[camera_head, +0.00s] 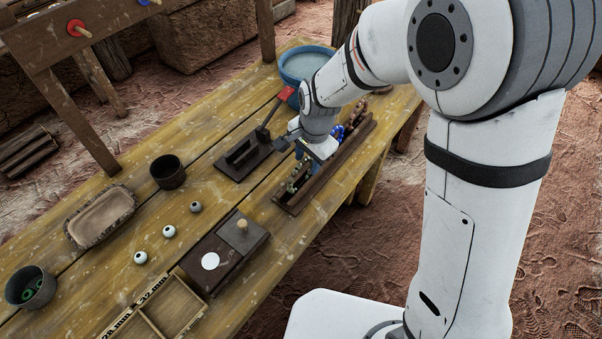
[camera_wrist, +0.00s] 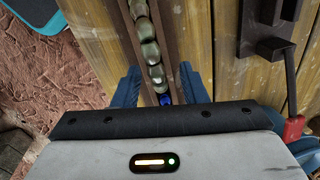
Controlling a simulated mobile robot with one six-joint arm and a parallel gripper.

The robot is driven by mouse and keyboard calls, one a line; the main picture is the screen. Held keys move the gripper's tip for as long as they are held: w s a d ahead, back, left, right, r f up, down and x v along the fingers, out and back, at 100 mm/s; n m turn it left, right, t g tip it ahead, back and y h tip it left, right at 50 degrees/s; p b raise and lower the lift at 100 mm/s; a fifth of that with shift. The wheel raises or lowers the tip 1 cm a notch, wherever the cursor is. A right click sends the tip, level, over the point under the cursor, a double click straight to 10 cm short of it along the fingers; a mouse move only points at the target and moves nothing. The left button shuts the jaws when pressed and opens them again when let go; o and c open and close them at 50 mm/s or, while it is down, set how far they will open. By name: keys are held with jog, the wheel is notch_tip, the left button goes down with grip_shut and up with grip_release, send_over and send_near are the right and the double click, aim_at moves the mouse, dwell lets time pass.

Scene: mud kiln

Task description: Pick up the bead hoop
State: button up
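My gripper (camera_wrist: 159,76) is open. Its two blue fingers stand apart on either side of a narrow wooden trough, with no held object visible between them. In the head view, my gripper (camera_head: 308,153) hangs over the middle of the trough (camera_head: 322,178). A row of grey-green beads (camera_wrist: 148,50) lies in the trough, with a dark blue bead (camera_wrist: 165,99) partly hidden by my gripper body. The head view also shows blue beads (camera_head: 338,132) and green beads (camera_head: 292,186) there. I cannot tell which of these is the bead hoop.
A dark block with a red-ended handle (camera_head: 242,155) stands left of the trough. A blue basin (camera_head: 305,62) is behind. A dark cup (camera_head: 168,172), a shallow tray (camera_head: 74,230), several loose beads and a bowl with green rings (camera_head: 30,288) occupy the near-left table.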

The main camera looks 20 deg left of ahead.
grip_shut()
dwell(0.3)
